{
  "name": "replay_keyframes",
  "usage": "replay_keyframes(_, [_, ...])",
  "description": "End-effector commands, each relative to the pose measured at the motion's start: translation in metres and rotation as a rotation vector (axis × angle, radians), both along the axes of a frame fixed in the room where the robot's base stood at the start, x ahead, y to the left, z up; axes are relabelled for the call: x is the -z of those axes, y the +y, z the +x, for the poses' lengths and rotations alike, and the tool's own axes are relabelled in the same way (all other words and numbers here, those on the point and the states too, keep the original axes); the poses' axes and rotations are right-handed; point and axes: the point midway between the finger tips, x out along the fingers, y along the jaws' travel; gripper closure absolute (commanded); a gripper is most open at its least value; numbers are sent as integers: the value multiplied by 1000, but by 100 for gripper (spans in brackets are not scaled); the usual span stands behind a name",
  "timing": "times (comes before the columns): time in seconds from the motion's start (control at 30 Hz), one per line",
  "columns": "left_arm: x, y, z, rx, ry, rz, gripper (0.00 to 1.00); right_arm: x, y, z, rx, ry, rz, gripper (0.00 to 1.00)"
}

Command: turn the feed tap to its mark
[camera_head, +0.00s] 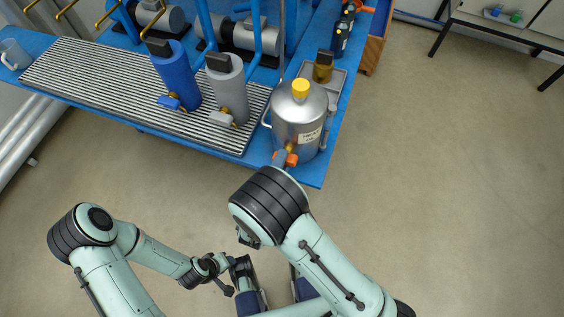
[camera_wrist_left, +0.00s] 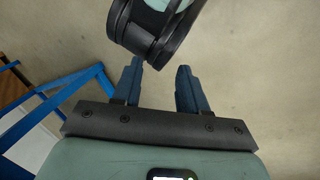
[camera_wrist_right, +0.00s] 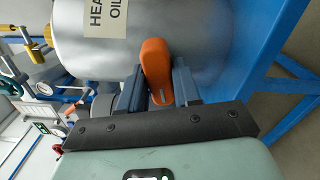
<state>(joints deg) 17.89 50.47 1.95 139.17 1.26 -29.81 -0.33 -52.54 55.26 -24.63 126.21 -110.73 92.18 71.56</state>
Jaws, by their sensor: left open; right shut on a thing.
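The feed tap's orange handle (camera_head: 291,160) is at the lower front of a silver tank (camera_head: 299,128) with a yellow cap and a label. In the right wrist view the orange handle (camera_wrist_right: 156,62) lies between the two fingers of my right gripper (camera_wrist_right: 158,84), which is shut on it. The tank wall (camera_wrist_right: 205,40) is just behind the handle. No mark for the tap can be made out. My left gripper (camera_wrist_left: 158,75) is open and empty, away from the bench, with a dark joint of my other arm just beyond its fingertips.
The tank stands at the front right corner of the blue bench (camera_head: 312,172). A blue cylinder (camera_head: 176,72) and a grey cylinder (camera_head: 228,88) with taps stand on the slatted grille (camera_head: 90,72). A glass mug (camera_head: 14,54) is at far left. Open floor lies right of the bench.

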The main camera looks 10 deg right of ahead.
Motion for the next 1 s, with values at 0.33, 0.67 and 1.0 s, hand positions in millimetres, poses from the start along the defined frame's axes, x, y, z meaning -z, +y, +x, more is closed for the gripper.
replay_keyframes(0.33, [20,13,26,-29,-68,34,57,1,1,0,-2,-111,168,98])
replay_keyframes(0.67, [24,17,34,-37,-90,44,57,0,1,0,-2,-147,222,98])
replay_keyframes(1.0, [24,17,34,-37,-91,44,57,0,1,0,-2,-148,224,98])
